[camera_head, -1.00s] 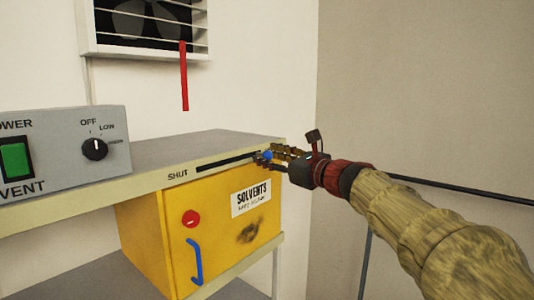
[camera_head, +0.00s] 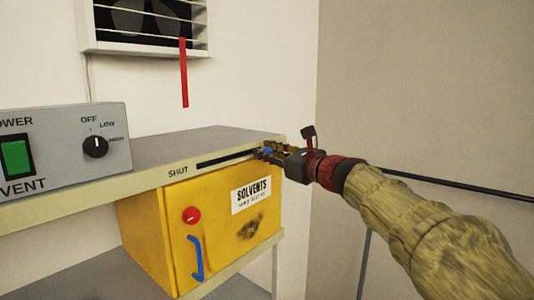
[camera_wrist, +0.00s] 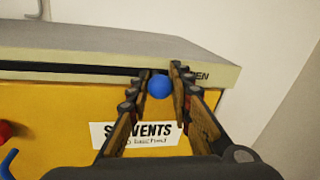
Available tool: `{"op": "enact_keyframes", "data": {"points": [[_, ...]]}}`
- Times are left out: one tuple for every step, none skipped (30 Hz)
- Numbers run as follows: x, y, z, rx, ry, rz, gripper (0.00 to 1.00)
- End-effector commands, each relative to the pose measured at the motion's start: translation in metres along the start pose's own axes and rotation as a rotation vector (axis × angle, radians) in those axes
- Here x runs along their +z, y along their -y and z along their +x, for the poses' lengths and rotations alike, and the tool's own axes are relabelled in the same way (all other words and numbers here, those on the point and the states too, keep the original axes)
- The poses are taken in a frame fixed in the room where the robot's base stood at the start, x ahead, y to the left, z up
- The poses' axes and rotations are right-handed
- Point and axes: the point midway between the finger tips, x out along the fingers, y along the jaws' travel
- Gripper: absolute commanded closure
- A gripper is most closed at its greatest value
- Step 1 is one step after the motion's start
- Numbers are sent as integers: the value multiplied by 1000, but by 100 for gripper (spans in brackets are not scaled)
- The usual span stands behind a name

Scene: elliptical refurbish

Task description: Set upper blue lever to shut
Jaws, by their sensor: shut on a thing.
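The upper blue lever shows as a round blue knob (camera_wrist: 159,86) in the wrist view, at the right end of a dark slot (camera_head: 225,159) in the shelf's front edge. In the head view the knob is mostly hidden by my fingers. The slot's left end is marked SHUT (camera_head: 178,173); the right end has a label ending in "EN" (camera_wrist: 201,76), partly covered by a finger. My gripper (camera_wrist: 159,82) is shut on the knob, with one finger on each side of it.
Below the shelf (camera_head: 140,181) is a yellow SOLVENTS cabinet (camera_head: 150,235) with a red round button (camera_head: 191,215) and a blue handle (camera_head: 196,258). A grey control box (camera_head: 60,150) stands on the shelf at left. A red strip (camera_head: 184,75) hangs from the wall vent.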

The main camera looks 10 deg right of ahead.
Motion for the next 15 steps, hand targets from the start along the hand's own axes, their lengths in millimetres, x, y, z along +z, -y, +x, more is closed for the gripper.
{"op": "enact_keyframes", "data": {"points": [[0, 0, 0, 0, 0, 0, 93], [0, 0, 0, 0, 0, 0, 95], [0, 0, 0, 0, 0, 0, 97], [0, 0, 0, 0, 0, 0, 99], [0, 0, 0, 0, 0, 0, 100], [0, 0, 0, 0, 0, 0, 100], [0, 0, 0, 0, 0, 0, 100], [0, 0, 0, 0, 0, 0, 100], [0, 0, 0, 0, 0, 0, 100], [0, 0, 0, 0, 0, 0, 100], [0, 0, 0, 0, 0, 0, 100], [0, 0, 0, 0, 0, 0, 100], [0, 0, 0, 0, 0, 0, 100], [0, 0, 0, 0, 0, 0, 100], [0, 0, 0, 0, 0, 0, 100]]}}
